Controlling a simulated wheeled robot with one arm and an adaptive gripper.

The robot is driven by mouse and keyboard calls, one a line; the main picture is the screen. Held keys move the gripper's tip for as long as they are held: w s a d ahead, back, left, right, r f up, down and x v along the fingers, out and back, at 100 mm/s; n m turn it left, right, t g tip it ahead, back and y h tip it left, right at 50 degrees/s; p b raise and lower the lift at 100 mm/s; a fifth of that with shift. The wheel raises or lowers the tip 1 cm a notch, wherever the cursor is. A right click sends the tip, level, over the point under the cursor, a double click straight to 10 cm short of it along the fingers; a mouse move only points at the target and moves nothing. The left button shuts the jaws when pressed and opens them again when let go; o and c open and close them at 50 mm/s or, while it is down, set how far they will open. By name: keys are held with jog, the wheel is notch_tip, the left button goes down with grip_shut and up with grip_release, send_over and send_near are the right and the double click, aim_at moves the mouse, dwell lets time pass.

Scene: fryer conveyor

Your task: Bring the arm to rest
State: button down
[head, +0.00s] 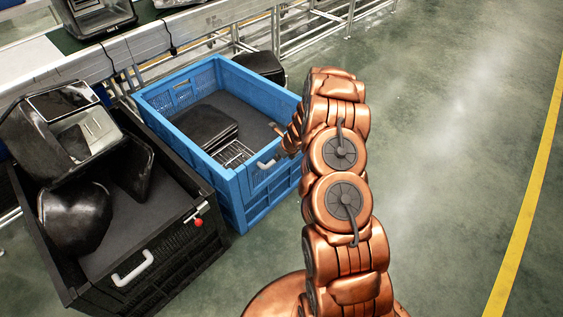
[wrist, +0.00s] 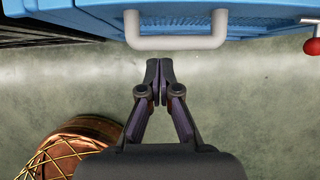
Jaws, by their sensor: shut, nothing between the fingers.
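My copper arm (head: 340,175) rises from the bottom of the head view and bends over toward the blue crate's near right corner. My gripper (wrist: 158,66) is shut and empty in the wrist view, its two dark fingertips together. It shows just below the white handle (wrist: 176,42) of the blue crate (wrist: 255,18), with green floor around it; I cannot tell whether they touch. In the head view the gripper is mostly hidden by the arm's end beside the blue crate (head: 238,190).
A black crate (head: 190,250) with dark fryer parts stands left of the blue crate, which holds a dark part (head: 208,125) and a wire rack (head: 234,153). A conveyor (head: 95,55) runs behind. The floor (head: 450,130) to the right is clear.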

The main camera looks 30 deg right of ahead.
jog(key=shift+w+a+r+p, duration=0.1)
jog(key=shift+w+r, duration=0.25)
jog(key=shift+r, duration=0.25)
jog(key=shift+w+a+r+p, duration=0.15)
jog(key=shift+w+r, duration=0.15)
jog(key=shift+r, duration=0.35)
jog(key=shift+w+a+r+p, duration=0.1)
jog(key=shift+w+r, duration=0.25)
jog(key=shift+r, duration=0.25)
